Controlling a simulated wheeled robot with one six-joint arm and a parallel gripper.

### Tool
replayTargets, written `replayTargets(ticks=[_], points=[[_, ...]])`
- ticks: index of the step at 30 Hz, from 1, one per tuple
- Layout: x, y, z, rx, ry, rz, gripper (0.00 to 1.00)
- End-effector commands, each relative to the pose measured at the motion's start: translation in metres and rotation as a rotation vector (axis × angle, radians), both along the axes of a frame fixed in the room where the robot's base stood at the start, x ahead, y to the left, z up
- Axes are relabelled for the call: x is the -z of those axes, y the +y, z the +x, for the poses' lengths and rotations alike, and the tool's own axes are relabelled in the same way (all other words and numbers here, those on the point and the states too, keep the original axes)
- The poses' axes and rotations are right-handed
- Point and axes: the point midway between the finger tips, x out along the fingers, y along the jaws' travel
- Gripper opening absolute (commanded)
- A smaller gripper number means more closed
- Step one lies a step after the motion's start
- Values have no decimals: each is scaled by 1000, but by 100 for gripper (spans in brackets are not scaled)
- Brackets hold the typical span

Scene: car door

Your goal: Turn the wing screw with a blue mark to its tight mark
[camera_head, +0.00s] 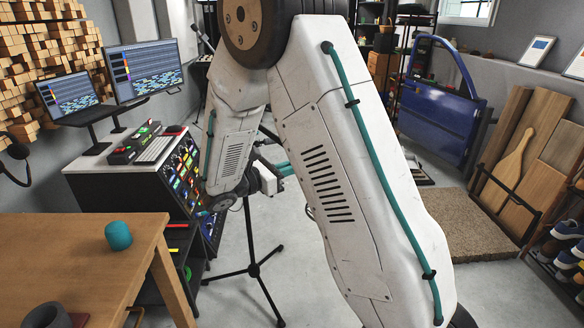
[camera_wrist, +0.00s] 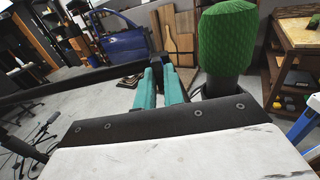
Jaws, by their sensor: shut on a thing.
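My gripper (camera_wrist: 165,72) shows in the wrist view as two teal fingers reaching away to the dark boom (camera_wrist: 70,88) of a microphone stand. They are closed on a small part at the boom, which fits the wing screw. The fingers hide most of it, and I cannot make out its blue mark or the tight mark. A green-covered microphone (camera_wrist: 228,38) stands just right of the fingers. In the head view my gripper (camera_head: 286,169) is beside the top of the black tripod stand (camera_head: 248,225), partly covered by my arm.
A wooden table (camera_head: 60,250) with a teal cup (camera_head: 118,236) is at the left. A blue car door (camera_head: 440,115) and wooden boards (camera_head: 545,150) lean at the back right. The tripod legs spread over the floor.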

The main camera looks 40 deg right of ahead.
Motion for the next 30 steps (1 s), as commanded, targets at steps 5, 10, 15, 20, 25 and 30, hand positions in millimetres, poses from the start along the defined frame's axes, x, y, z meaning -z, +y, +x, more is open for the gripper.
replayTargets(ticks=[5, 10, 15, 20, 25, 30], points=[[1, 0, -1, 2, 3, 1, 32], [1, 0, -1, 2, 2, 1, 32], [1, 5, 0, 0, 2, 1, 32], [1, 29, 2, -2, 2, 0, 32], [1, 58, 4, -2, 3, 0, 32], [1, 75, 5, -1, 2, 1, 32]])
